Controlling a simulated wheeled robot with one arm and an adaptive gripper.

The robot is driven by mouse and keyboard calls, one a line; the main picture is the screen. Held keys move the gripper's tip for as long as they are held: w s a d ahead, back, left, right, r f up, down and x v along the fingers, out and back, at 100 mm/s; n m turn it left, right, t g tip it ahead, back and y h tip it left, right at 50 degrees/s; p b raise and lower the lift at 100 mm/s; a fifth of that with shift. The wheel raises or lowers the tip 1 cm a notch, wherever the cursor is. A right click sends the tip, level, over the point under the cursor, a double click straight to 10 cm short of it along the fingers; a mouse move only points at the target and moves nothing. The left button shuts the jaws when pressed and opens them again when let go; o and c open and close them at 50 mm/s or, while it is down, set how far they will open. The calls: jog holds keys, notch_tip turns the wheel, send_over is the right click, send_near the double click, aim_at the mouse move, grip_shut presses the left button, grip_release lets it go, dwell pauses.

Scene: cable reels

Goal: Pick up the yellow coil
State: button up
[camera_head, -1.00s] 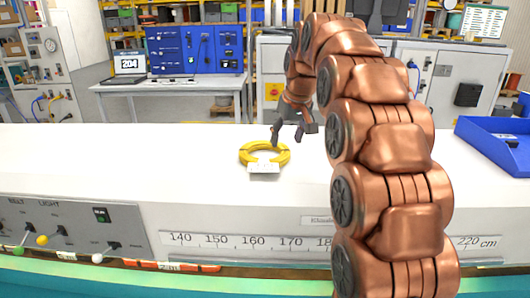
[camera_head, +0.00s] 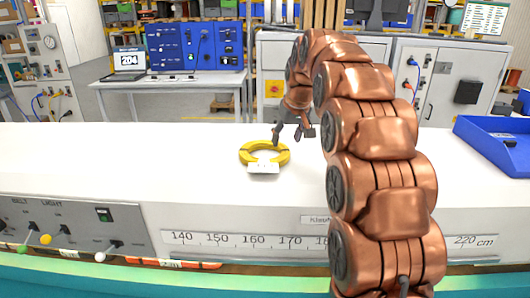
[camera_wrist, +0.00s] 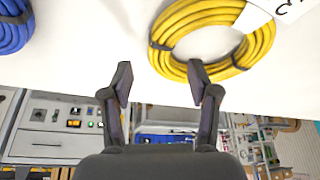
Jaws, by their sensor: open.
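The yellow coil (camera_head: 284,156) lies flat on the white worktop, with dark ties around it and a white tag (camera_head: 263,168) at its front. In the wrist view the yellow coil (camera_wrist: 178,24) fills the upper right, cut off by the top edge, and the tag (camera_wrist: 278,8) bears a partly visible mark. My gripper (camera_head: 289,137) is open and empty, just behind and right of the coil in the head view. In the wrist view my gripper (camera_wrist: 159,75) has its fingers spread; the right fingertip overlaps the coil's edge, and I cannot tell contact.
A blue coil (camera_wrist: 10,28) shows at the wrist view's left edge. A blue tray (camera_head: 480,142) stands at the worktop's right end. The white worktop (camera_head: 130,160) left of the yellow coil is clear. A ruler scale (camera_head: 245,241) and switch panel (camera_head: 80,230) run along the front.

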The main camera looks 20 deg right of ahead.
aim_at(284, 147)
jog(key=shift+p+x, duration=1.05)
jog(key=shift+x, duration=1.05)
jog(key=shift+c, duration=0.2)
grip_shut()
